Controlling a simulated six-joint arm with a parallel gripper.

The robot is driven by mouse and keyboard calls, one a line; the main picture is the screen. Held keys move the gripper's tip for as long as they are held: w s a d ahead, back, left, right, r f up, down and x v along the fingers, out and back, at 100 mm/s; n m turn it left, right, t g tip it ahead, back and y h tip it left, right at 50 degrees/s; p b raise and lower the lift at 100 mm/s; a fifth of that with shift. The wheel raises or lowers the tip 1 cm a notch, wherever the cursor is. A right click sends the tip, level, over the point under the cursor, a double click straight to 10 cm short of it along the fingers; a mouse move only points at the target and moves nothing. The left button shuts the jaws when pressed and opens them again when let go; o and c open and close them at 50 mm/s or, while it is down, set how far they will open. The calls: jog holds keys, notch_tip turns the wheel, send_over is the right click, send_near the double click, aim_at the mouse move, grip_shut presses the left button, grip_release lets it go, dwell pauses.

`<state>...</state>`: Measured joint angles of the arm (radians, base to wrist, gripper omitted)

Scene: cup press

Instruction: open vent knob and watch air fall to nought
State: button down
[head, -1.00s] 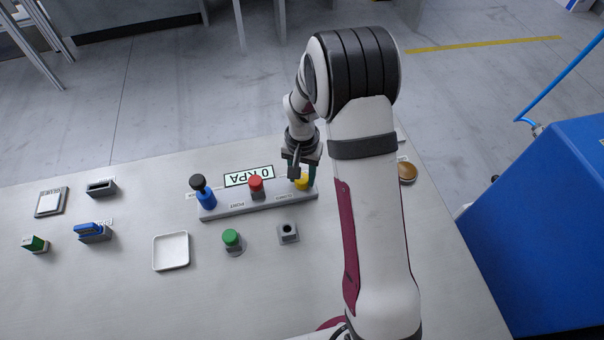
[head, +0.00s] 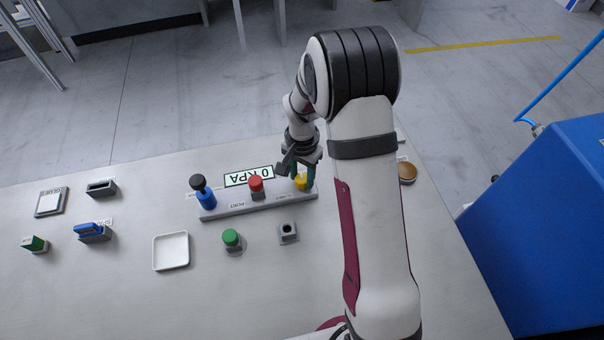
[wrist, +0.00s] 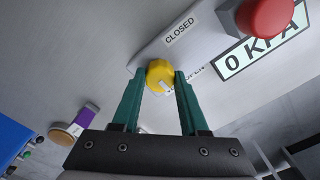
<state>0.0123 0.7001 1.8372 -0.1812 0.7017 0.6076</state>
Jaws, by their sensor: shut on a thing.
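The yellow vent knob (head: 301,183) sits at the right end of the grey bar (head: 228,211). My gripper (head: 304,174) is shut on it from above. In the wrist view, the green fingers of my gripper (wrist: 160,78) stand on either side of the knob (wrist: 160,72), which has a white mark on its lower edge. A CLOSED label (wrist: 180,29) lies beside it, and an OPEN label is partly hidden behind a finger. The display (head: 249,177) reads 0 KPA, and the display (wrist: 262,48) also shows that in the wrist view.
A green-topped button (head: 232,238), a grey socket (head: 288,232) and an empty white tray (head: 171,236) lie in front. A brown round thing (head: 407,171) is at right.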

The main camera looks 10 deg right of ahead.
aim_at(302, 178)
jog(key=shift+c, duration=2.1)
grip_release()
jog(key=shift+r, duration=0.1)
notch_tip(302, 178, up, 16)
jog(key=shift+f, duration=0.2)
jog(key=s+a+r+n+y, duration=0.1)
jog(key=s+a, duration=0.1)
jog(key=s, duration=1.1)
jog(key=s+a+r+n, duration=0.1)
jog(key=s+a+n, duration=0.1)
jog(key=s, duration=1.2)
jog(key=shift+r+n+y, duration=0.3)
jog(key=shift+r+y, duration=0.1)
